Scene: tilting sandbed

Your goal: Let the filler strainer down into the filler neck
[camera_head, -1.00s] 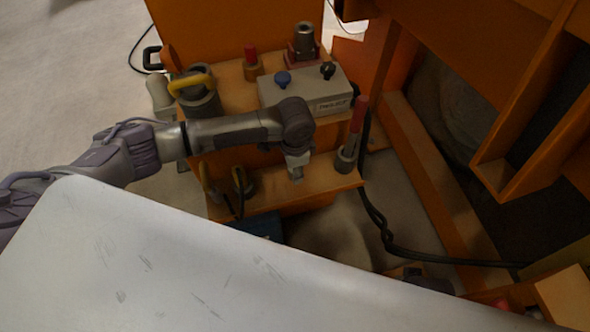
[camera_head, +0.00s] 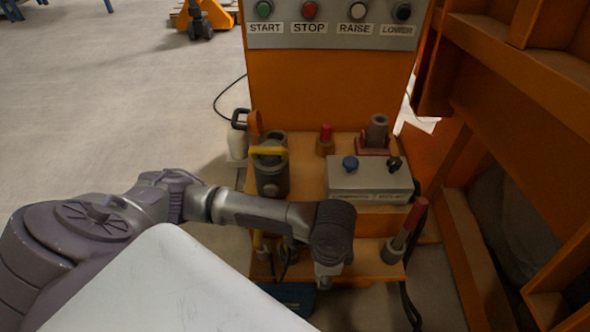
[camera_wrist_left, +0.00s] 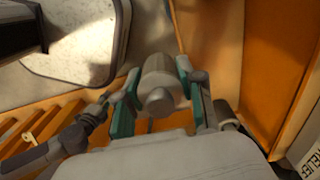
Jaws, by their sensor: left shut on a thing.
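My left gripper (camera_head: 327,278) points down over the front of the lower orange shelf. In the left wrist view its teal-padded fingers (camera_wrist_left: 153,100) are shut on a pale grey, round-ended part (camera_wrist_left: 158,78), which looks like the filler strainer. In the head view my wrist hides most of that part. A grey upright tube on a red base (camera_head: 377,132) stands at the back right of the upper shelf. I cannot tell whether it is the filler neck. My right gripper is not in view.
A grey box with blue and black knobs (camera_head: 368,184) sits on the upper shelf (camera_head: 312,176). A red-handled lever (camera_head: 406,228) stands right of my gripper. A yellow-handled canister (camera_head: 271,172) is at left. The button panel (camera_head: 335,25) rises behind; orange framing bounds the right.

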